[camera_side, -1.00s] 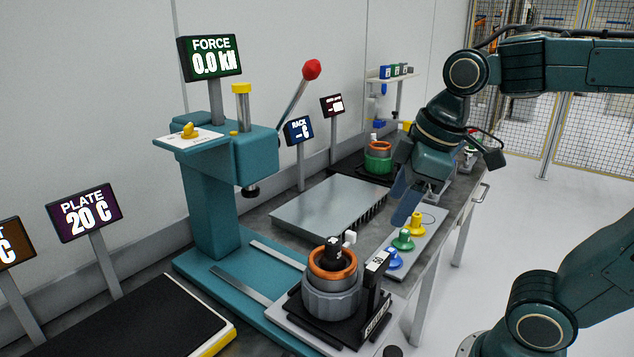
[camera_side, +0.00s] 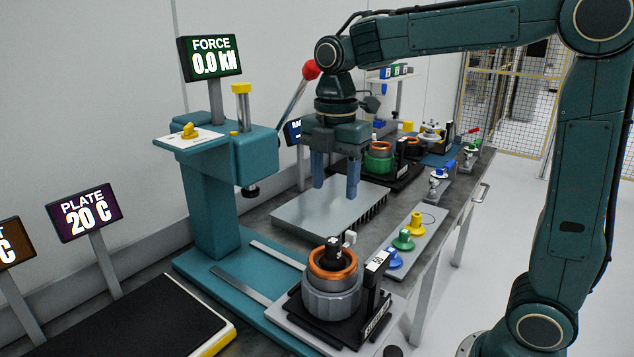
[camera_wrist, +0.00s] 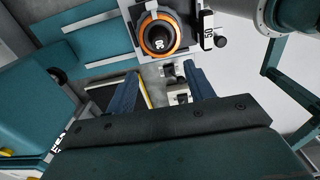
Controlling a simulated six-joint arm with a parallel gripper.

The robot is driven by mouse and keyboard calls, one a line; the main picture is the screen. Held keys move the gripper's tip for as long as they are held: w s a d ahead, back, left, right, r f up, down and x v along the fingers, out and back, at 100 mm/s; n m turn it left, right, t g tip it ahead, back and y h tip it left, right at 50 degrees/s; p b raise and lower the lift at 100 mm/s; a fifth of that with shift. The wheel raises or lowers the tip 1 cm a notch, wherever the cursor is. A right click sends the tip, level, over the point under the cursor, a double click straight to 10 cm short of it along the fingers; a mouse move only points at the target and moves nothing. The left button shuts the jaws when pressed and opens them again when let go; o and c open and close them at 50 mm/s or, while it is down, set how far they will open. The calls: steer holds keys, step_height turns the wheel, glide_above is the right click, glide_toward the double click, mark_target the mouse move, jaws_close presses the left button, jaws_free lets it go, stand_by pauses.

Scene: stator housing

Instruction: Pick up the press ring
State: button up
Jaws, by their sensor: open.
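I cannot tell for certain which part is the press ring. Blue (camera_side: 393,259), green (camera_side: 403,240) and yellow (camera_side: 417,224) flanged pieces stand upright in a row on a light plate. A grey housing (camera_side: 332,298) with an orange ring (camera_side: 333,263) and a black centre piece sits in a black fixture at the front; in the wrist view the orange ring (camera_wrist: 146,36) is at the top. My gripper (camera_side: 336,190) points down above the flat metal plate (camera_side: 315,212), open and empty. Its blue fingers (camera_wrist: 162,88) also show in the wrist view, apart, with nothing between them.
The teal press (camera_side: 205,200), with a red-knobbed lever (camera_side: 311,70), stands left of my gripper. A green-based part with an orange ring (camera_side: 379,157) stands behind it. A dark plate (camera_side: 125,325) lies at front left. The metal plate below is clear.

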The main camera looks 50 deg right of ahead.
mark_target(333, 240)
steer(key=shift+f, duration=0.1)
steer(key=shift+f, duration=4.2)
steer(key=shift+f, duration=2.6)
jaws_close()
steer(key=shift+r, duration=0.15)
